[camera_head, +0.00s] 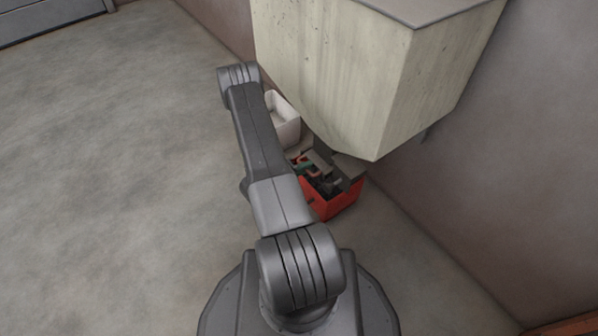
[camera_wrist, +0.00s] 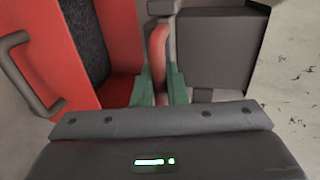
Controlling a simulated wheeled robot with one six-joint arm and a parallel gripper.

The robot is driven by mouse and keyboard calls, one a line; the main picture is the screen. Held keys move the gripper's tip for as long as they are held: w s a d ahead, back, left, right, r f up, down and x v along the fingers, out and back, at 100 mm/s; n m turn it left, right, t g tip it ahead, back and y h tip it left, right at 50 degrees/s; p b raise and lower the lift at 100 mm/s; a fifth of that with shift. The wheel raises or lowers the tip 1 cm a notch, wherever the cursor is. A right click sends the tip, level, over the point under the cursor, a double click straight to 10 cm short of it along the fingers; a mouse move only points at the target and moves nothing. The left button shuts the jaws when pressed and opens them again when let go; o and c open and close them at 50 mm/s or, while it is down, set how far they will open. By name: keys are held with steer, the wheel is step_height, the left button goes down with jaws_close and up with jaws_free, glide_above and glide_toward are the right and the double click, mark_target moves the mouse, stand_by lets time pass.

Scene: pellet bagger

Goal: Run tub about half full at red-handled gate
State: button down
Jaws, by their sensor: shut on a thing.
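A red tub (camera_head: 338,205) stands on the floor under the hopper; it also shows on the left of the wrist view (camera_wrist: 118,92), with a dark handle (camera_wrist: 25,80) on its side. Dark grainy material (camera_wrist: 84,42) shows inside it, but I cannot tell how deep it is. The gate's red handle (camera_wrist: 157,50) stands upright beside a dark grey housing (camera_wrist: 215,50). My gripper (camera_wrist: 159,90) is shut on the red handle, its green fingers on either side. In the head view my gripper (camera_head: 302,166) is small and partly hidden. The gate's opening is not visible.
A large pale hopper (camera_head: 340,75) overhangs the tub close to my arm. A whitish bin (camera_head: 284,122) stands behind my arm, against the wall side. The wall (camera_head: 480,170) is on the right. The concrete floor (camera_head: 110,180) on the left is clear.

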steer(key=shift+w+d, duration=0.25)
steer(key=c, duration=1.6)
jaws_free()
steer(key=shift+d, duration=0.15)
steer(key=shift+o, duration=0.2)
steer(key=p+v, duration=0.3)
steer(key=v, duration=1)
steer(key=shift+s+a, duration=0.2)
steer(key=shift+a, duration=0.1)
steer(key=shift+r, duration=0.1)
